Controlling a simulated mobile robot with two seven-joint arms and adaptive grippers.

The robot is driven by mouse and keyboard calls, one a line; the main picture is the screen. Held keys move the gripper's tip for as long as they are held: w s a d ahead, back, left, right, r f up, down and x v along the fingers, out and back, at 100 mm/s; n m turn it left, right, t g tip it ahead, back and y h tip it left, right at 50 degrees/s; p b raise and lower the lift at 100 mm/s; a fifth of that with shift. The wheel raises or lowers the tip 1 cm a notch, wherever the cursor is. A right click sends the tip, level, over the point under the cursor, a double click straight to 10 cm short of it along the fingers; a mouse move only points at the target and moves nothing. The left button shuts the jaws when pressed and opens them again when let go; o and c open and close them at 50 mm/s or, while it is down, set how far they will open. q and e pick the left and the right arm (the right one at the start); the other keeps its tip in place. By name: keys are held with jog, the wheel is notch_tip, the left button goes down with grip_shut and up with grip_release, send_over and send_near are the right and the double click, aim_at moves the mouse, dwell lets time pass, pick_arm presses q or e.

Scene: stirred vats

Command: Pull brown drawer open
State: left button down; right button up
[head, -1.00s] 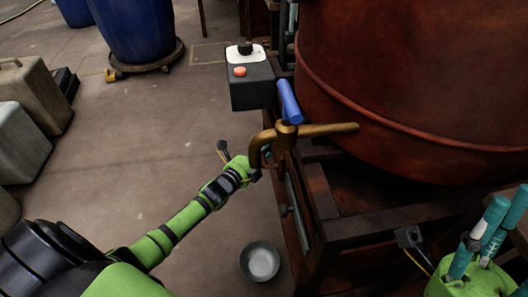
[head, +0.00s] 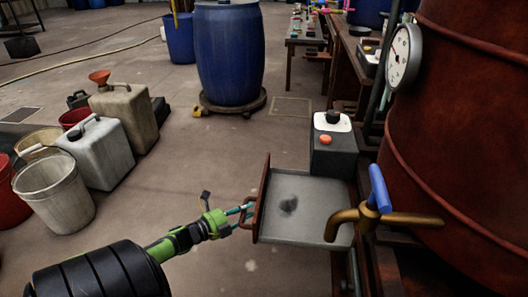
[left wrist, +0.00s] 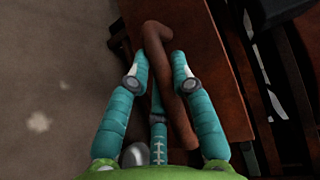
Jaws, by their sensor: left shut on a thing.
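The brown drawer (head: 261,200) stands pulled out from beneath the rusty red vat in the head view. Its pale grey inside shows, with a dark patch on the floor of it. My left gripper (head: 243,214) is at the outer face of the drawer, shut on the brown drawer handle (head: 252,212). In the left wrist view the handle (left wrist: 165,80) runs between the teal fingers of my left gripper (left wrist: 160,75), in front of the brown drawer front (left wrist: 204,60). My right gripper is not in view.
A brass tap (head: 368,219) with a blue lever juts out by the drawer's right side. A dark control box (head: 334,150) stands behind the drawer. Buckets (head: 55,190) and jerrycans (head: 103,153) stand at the left. The floor between them and the drawer is clear.

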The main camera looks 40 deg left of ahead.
pick_arm(q)
jog(key=shift+s+a, duration=0.6)
jog(key=shift+a, duration=0.15)
jog(key=c, duration=1.3)
grip_release()
jog(key=s, duration=0.4)
jog(key=s+a+r, duration=0.1)
jog(key=s, duration=0.6)
jog(key=shift+s+a+r, duration=0.25)
jog(key=shift+s+r, duration=0.1)
jog(key=shift+s, duration=0.05)
